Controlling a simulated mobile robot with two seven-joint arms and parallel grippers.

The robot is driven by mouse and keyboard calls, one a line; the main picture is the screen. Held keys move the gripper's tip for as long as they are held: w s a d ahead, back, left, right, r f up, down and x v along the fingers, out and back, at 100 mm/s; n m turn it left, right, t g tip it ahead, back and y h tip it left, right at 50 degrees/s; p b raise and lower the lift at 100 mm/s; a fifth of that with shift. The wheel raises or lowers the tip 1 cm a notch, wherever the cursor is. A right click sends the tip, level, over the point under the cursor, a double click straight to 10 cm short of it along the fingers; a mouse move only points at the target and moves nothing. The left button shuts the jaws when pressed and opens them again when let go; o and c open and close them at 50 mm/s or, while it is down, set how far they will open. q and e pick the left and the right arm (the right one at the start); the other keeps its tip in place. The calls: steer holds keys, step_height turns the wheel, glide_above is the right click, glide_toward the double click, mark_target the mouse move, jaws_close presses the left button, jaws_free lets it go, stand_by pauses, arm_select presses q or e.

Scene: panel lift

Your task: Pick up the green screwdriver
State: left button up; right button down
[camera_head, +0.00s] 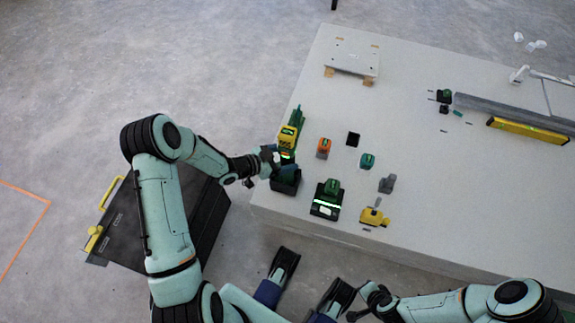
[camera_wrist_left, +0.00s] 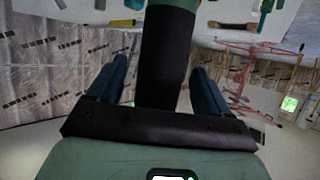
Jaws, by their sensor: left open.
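The green screwdriver appears to be the green and black power tool (camera_head: 298,116) at the table's left edge in the head view, though its type is hard to make out. My left gripper (camera_head: 268,158) reaches it from the left and covers part of it. In the left wrist view a black handle (camera_wrist_left: 167,60) with green at its top stands between the two blue fingers of my left gripper (camera_wrist_left: 155,85). The fingers are open, one on each side of the handle. My right gripper (camera_head: 365,298) is low in the head view, off the table; its jaws are unclear.
Right of the tool, the white table (camera_head: 300,215) bears an orange-topped item (camera_head: 323,147), a green-topped black device (camera_head: 328,198) and a yellow tool (camera_head: 372,217). A yellow level (camera_head: 528,130) lies at the right. A dark case (camera_head: 128,225) sits on the floor.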

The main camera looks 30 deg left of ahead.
arm_select(q)
steer(key=shift+w+d+f, duration=0.3)
steer(key=shift+w+f, duration=0.05)
steer(key=shift+w, duration=0.2)
jaws_close()
steer(key=shift+r, duration=0.15)
arm_select(e)
steer(key=shift+w+d+f, duration=0.1)
steer(key=shift+w+f, duration=0.05)
steer(key=shift+w, duration=0.1)
arm_select(q)
steer(key=shift+r, duration=0.15)
